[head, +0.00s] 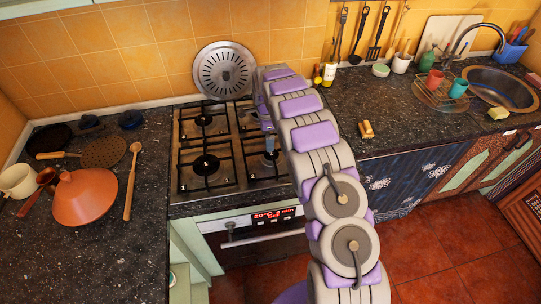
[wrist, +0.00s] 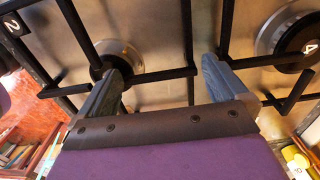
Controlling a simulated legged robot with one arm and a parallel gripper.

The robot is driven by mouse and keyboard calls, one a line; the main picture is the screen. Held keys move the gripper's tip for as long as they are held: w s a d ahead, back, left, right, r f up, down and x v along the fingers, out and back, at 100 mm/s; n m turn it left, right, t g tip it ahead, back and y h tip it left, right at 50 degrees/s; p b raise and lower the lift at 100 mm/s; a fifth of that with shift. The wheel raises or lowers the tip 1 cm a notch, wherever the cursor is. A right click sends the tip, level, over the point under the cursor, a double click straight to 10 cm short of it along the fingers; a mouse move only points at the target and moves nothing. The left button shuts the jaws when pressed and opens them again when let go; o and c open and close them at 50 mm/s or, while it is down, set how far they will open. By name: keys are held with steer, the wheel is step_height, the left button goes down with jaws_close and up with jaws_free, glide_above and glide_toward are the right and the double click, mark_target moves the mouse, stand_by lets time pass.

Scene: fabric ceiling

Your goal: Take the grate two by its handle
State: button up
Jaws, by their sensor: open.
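Grate two (wrist: 188,40) is a black bar frame over the left burner in the wrist view, with a white "2" tag (wrist: 14,26) at its top left corner. The edge bar of grate two runs between the fingers. The right finger overlaps the bar of grate four; contact cannot be told. In the head view my gripper (head: 269,143) is over the stove, partly hidden by my arm.
The stove (head: 185,182) sits between dark counters. An orange tagine lid (head: 86,198) and wooden utensils are left. A round metal strainer (head: 224,70) leans on the back wall. A small golden object (head: 366,130), dish rack (head: 440,92) and sink (head: 500,88) are right.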

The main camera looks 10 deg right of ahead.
steer(key=shift+f, duration=0.1)
steer(key=shift+c, duration=0.4)
steer(key=c, duration=1.1)
